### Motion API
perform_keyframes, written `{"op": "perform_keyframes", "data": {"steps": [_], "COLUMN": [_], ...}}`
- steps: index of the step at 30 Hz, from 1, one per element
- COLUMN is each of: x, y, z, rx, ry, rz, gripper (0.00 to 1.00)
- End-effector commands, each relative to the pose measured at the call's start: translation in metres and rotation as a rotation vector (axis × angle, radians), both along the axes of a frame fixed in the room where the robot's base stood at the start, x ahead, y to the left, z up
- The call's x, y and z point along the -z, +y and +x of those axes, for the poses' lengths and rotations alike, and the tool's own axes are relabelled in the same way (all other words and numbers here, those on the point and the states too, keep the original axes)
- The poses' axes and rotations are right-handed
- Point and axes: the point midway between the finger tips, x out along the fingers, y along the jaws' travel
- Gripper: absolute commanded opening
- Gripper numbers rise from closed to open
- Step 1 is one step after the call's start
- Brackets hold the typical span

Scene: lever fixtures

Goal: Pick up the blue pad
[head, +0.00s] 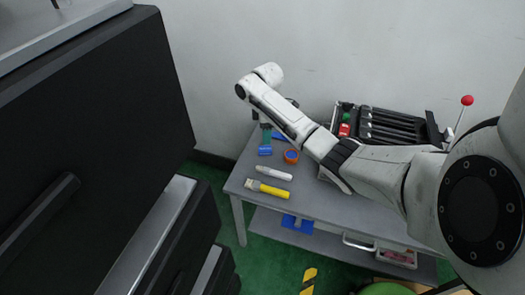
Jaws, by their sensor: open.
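Several blue things show, and I cannot tell for sure which is the blue pad. A small blue piece (265,150) lies on the grey table near its left end, below a green strip. Another blue piece (279,136) lies just behind it, partly hidden by my arm. A flat blue piece (298,224) is on the lower shelf. My gripper (264,123) is open at the left end of the table, above or near the green strip. It is small and partly covered by my arm, and I cannot see anything between its fingers.
An orange round item with a blue top (291,156), a white stick (273,173) and a yellow-handled tool (268,189) lie on the table (320,203). A black rack (385,128) and a red-knobbed lever (466,101) are behind my arm. A large black cabinet (90,130) stands left.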

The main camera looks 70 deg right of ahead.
Motion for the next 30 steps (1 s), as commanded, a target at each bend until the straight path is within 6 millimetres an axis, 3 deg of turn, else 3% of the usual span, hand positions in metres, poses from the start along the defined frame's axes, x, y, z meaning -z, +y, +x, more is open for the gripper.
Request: {"op": "perform_keyframes", "data": {"steps": [1, 10, 18, 28, 30], "x": [0.010, 0.034, 0.071, 0.078, 0.078], "y": [0.000, 0.000, -0.001, -0.001, -0.001], "z": [0.000, -0.001, -0.003, -0.003, -0.003], "rx": [0.000, -0.001, -0.001, -0.001, -0.001], "ry": [0.003, 0.001, 0.001, 0.000, 0.000], "rz": [0.001, -0.002, -0.002, -0.001, -0.001], "gripper": [0.66, 0.66, 0.66, 0.66, 0.61]}}
